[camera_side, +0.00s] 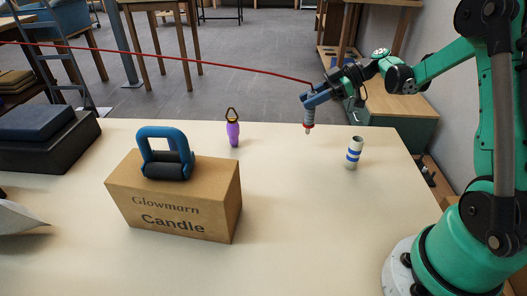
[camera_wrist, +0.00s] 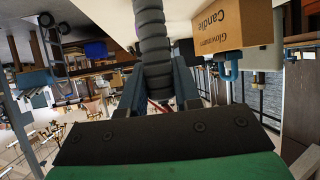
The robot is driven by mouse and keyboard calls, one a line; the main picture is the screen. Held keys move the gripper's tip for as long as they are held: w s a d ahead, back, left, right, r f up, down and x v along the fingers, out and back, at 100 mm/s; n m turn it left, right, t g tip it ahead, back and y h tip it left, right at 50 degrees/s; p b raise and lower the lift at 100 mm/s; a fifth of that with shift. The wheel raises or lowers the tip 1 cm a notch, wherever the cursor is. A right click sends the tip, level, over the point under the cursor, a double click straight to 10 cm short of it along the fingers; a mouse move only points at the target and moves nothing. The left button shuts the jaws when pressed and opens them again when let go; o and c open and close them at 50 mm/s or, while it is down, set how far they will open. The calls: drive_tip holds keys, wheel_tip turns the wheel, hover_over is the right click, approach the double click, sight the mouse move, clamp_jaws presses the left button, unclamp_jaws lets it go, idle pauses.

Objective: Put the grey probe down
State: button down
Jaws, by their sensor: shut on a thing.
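The grey probe (camera_side: 309,117) hangs nearly upright below my gripper (camera_side: 316,98), with a reddish band and a pale tip pointing down. It appears to be clear of the table, over its back part. My gripper's blue fingers are shut on its upper part. In the wrist view, the probe's ribbed grey body (camera_wrist: 153,42) sits between the two fingers (camera_wrist: 171,88). A red cable (camera_side: 190,61) runs from the upper left to the gripper, where its end is hidden.
A white tube with blue bands (camera_side: 353,153) stands right of the probe. A purple tool with a ring top (camera_side: 233,131) stands left. A cardboard box (camera_side: 175,200) carries a blue clamp-like object (camera_side: 165,152). A dark case (camera_side: 45,138) lies far left. The front-middle tabletop (camera_side: 300,220) is clear.

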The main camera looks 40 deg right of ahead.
sight(309, 124)
drive_tip(key=shift+f, duration=2.15)
drive_tip(key=shift+f, duration=0.15)
drive_tip(key=c, duration=0.6)
unclamp_jaws()
